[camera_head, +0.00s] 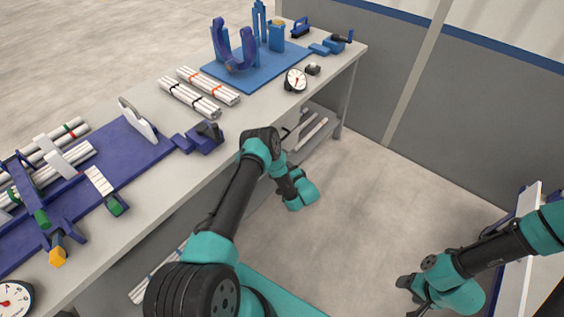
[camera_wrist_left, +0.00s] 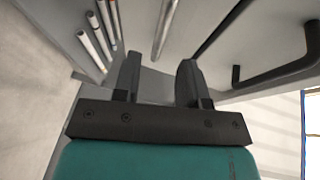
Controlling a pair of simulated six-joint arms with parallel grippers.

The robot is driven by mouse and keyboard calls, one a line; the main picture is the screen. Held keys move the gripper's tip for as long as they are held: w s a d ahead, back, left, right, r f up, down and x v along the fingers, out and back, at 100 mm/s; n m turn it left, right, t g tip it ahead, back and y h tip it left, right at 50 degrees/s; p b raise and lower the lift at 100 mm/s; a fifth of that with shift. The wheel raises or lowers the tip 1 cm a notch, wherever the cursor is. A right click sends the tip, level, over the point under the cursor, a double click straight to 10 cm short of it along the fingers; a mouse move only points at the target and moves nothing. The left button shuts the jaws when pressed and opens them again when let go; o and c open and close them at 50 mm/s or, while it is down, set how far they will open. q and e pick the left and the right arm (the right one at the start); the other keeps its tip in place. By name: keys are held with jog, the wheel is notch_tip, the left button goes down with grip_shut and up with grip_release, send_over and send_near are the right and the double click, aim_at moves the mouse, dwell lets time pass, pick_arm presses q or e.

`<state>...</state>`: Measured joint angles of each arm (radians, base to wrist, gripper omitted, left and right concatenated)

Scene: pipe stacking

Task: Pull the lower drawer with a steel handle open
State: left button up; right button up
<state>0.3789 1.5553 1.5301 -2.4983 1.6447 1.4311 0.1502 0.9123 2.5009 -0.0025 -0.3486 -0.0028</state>
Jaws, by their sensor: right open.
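The steel handle (camera_wrist_left: 165,28) is a slim bright bar in the left wrist view, on the grey drawer front. My left gripper (camera_wrist_left: 159,72) is open, with a finger on either side of an empty gap. The bar lies beyond the fingertips, roughly in line with the gap, and does not appear gripped. My right gripper (camera_head: 411,290) is open and empty over the floor at the lower right, away from the bench.
Dark handles (camera_wrist_left: 275,72) stand out right of the left fingers. White pipes (camera_wrist_left: 93,42) lie on the left there. The bench top (camera_head: 190,135) carries pipe bundles (camera_head: 190,97), a blue fixture (camera_head: 235,55) and gauges (camera_head: 294,80). Floor (camera_head: 370,200) between the arms is clear.

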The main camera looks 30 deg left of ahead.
pick_arm(q)
jog(key=x, duration=0.6)
jog(key=shift+w+a+f, duration=0.15)
jog(key=shift+a, duration=0.15)
jog(key=shift+c, duration=0.4)
grip_shut()
